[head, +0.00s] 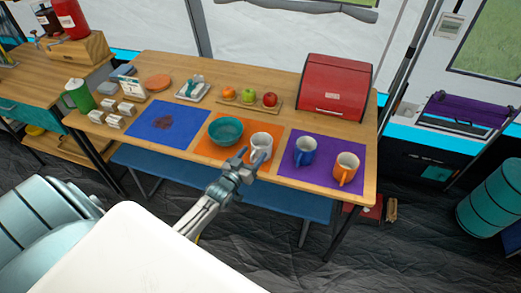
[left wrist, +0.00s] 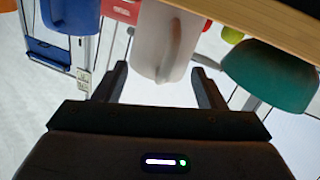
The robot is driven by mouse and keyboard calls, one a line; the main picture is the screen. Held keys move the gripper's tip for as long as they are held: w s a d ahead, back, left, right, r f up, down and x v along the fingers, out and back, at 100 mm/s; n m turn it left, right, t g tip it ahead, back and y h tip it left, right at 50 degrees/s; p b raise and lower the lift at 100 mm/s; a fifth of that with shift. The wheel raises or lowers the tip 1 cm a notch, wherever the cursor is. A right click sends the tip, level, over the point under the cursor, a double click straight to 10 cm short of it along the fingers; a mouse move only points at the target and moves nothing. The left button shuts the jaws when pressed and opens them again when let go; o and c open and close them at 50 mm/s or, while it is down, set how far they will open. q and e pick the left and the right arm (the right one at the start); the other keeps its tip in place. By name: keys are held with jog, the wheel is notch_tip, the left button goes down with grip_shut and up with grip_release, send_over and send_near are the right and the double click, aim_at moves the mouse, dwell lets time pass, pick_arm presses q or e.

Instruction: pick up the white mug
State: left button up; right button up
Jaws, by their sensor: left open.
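The white mug (head: 262,139) stands on the orange mat (head: 203,148), right beside the teal bowl (head: 226,131). My left gripper (head: 250,157) is open at the near side of the mug, its fingers pointing at it. In the left wrist view, which looks inverted, the white mug (left wrist: 160,30) lies ahead between the two spread fingers of the left gripper (left wrist: 161,84), with its handle turned towards me. I cannot tell whether the fingers touch the mug. My right gripper is in neither view.
A blue mug (head: 304,151) and an orange mug (head: 346,167) stand on the purple mat (head: 323,173) to the right. Behind are a fruit board (head: 249,104) and a red bread box (head: 336,88). The blue mat (head: 151,119) at left holds no dishes.

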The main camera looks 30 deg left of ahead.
pick_arm(q)
jog(key=shift+w, duration=0.6)
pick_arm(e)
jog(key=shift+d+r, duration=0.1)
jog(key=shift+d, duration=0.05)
pick_arm(q)
jog(key=c, duration=1.3)
grip_shut()
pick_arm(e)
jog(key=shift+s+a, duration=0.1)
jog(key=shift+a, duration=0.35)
pick_arm(q)
jog(key=shift+r, duration=0.2)
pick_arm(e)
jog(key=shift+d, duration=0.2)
